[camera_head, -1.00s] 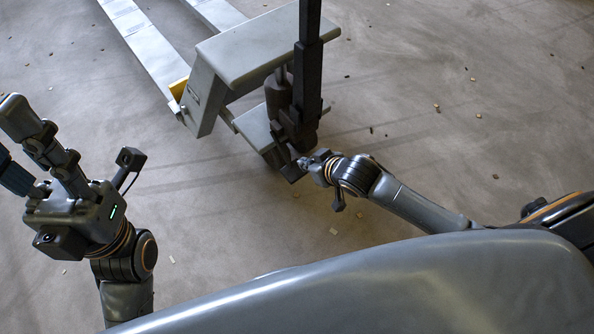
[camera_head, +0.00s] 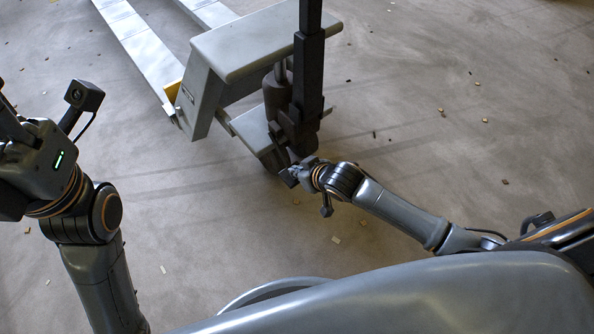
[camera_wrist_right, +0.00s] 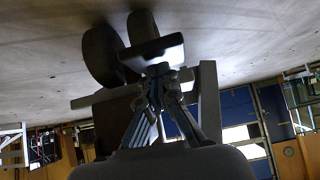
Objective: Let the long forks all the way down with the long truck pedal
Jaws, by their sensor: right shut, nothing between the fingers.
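The long truck is a grey pallet truck (camera_head: 255,42) with a dark upright handle column (camera_head: 309,75). Its two long forks (camera_head: 140,47) run to the upper left, low over the floor; their exact height is hard to judge. My right gripper (camera_head: 301,172) is shut and empty at the foot of the column. The pedal (camera_wrist_right: 152,54) appears as a dark flat plate in the right wrist view, just beyond my right fingertips (camera_wrist_right: 158,76). Whether they touch it I cannot tell. My left gripper (camera_head: 14,130) is at the left edge, its fingers mostly cut off.
The truck's wheels (camera_wrist_right: 104,56) are close to the pedal in the right wrist view. The concrete floor (camera_head: 430,110) is open to the right, with small scattered debris. Shelving and panels (camera_wrist_right: 240,115) show in the background of the right wrist view.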

